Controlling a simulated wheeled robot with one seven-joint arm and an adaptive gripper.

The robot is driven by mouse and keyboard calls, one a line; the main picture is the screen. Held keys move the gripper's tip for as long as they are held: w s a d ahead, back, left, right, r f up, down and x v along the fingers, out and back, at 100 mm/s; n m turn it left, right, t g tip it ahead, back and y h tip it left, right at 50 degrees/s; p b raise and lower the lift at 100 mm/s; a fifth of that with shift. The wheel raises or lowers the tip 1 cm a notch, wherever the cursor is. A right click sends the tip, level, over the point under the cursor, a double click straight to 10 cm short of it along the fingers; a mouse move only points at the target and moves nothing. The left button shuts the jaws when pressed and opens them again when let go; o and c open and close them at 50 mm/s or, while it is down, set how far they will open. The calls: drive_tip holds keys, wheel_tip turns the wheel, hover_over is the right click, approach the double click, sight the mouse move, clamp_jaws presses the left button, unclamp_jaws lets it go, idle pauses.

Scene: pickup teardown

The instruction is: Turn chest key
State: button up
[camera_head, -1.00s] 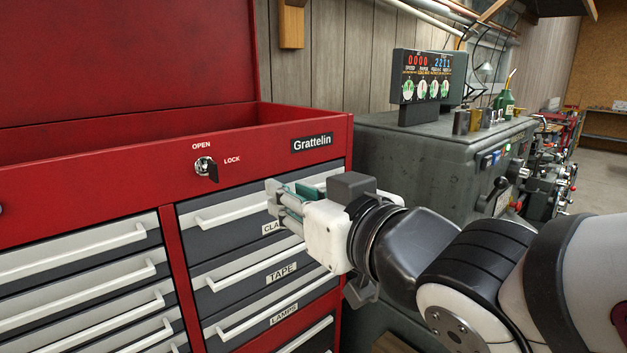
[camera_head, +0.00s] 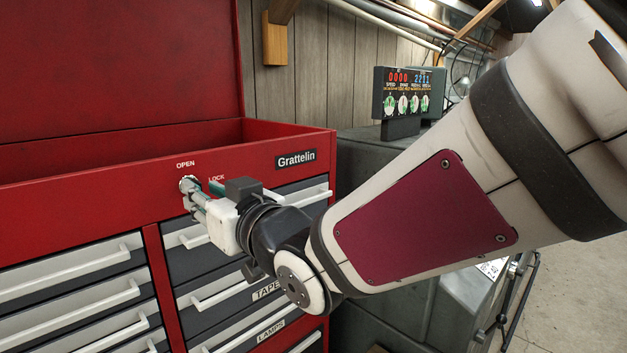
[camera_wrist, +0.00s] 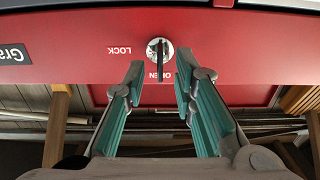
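The red tool chest (camera_head: 90,200) fills the left of the head view. Its key lock (camera_head: 187,183) is on the red top panel, between the OPEN and LOCK labels, and is mostly hidden behind my fingers. In the wrist view, which is upside down, the dark key (camera_wrist: 160,48) stands in its round silver lock, seen nearly edge-on. My gripper (camera_wrist: 161,72) is open. Its two teal-padded fingers point at the lock, with the key between and slightly beyond the tips. I see no clear contact. My gripper also shows in the head view (camera_head: 193,195), close to the panel.
White drawer handles (camera_head: 215,293) stick out below my gripper. The chest's raised red lid (camera_head: 110,70) stands behind. A grey machine (camera_head: 360,165) with a digital readout (camera_head: 405,92) is to the right, partly behind my arm.

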drive_tip(key=shift+x, duration=1.75)
drive_tip(key=shift+c, duration=0.6)
clamp_jaws()
